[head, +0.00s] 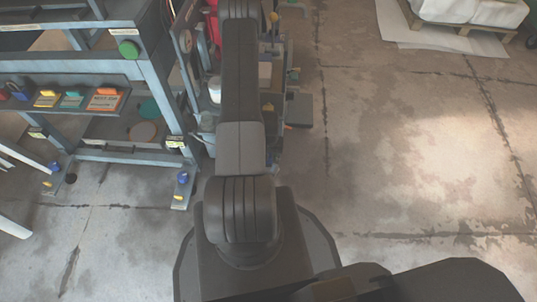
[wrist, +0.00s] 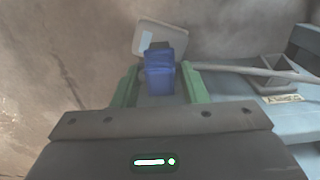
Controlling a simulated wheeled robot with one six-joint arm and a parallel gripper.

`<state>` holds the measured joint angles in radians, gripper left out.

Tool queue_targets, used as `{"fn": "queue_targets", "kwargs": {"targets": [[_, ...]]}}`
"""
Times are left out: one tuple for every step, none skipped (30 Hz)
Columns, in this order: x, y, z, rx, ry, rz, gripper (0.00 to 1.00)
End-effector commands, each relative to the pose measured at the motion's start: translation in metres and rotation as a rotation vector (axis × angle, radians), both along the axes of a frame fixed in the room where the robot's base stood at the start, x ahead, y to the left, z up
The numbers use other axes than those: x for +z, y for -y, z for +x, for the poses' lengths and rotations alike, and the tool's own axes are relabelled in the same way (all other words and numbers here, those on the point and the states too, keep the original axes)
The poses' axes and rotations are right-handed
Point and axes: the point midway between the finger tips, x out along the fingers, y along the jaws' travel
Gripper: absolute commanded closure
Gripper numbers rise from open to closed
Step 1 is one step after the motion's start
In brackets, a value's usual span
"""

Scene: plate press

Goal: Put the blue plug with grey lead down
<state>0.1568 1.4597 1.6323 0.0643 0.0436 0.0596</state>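In the wrist view, the blue plug (wrist: 160,78) is between the two green fingers of my gripper (wrist: 160,68). The fingers stand apart, and a narrow gap shows on each side of the plug. A grey lead (wrist: 250,71) runs from behind the right finger to the right edge of the view. A blue-grey surface (wrist: 225,112) lies below and to the right. Whether the plug's underside touches it is hidden. In the head view my arm covers the gripper, and I cannot make out the plug.
A beige tray (wrist: 150,37) lies beyond the plug, and a small grey open box (wrist: 273,72) is at right with a label (wrist: 284,98) before it. In the head view, a blue-grey frame (head: 140,75) with coloured blocks stands left.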

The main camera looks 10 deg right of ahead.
Motion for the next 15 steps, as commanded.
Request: {"fn": "queue_targets", "kwargs": {"targets": [[-0.0097,-0.0005,-0.0024,0.000,-0.006,0.001,0.50],[-0.0098,-0.0005,-0.0023,0.000,-0.006,0.001,0.46],[-0.0101,-0.0004,-0.0021,0.000,-0.006,0.001,0.46],[-0.0103,-0.0004,-0.0020,0.000,-0.006,0.001,0.46],[-0.0104,-0.0005,-0.0018,0.000,-0.005,0.000,0.46],[-0.0106,-0.0004,-0.0017,0.000,-0.005,0.000,0.46],[-0.0108,-0.0004,-0.0016,0.000,-0.005,0.000,0.46],[-0.0109,-0.0003,-0.0014,0.000,-0.005,0.000,0.46],[-0.0109,-0.0003,-0.0013,0.000,-0.004,0.000,0.46],[-0.0106,-0.0004,-0.0011,0.000,-0.004,0.000,0.46],[-0.0099,-0.0003,-0.0010,0.000,-0.004,0.000,0.46],[-0.0084,-0.0003,-0.0009,0.000,-0.003,0.000,0.46],[-0.0067,-0.0003,-0.0009,0.000,-0.003,0.000,0.46],[-0.0046,-0.0003,-0.0010,0.000,-0.003,0.000,0.46],[-0.0013,-0.0003,-0.0010,0.000,-0.004,0.000,0.46]]}}
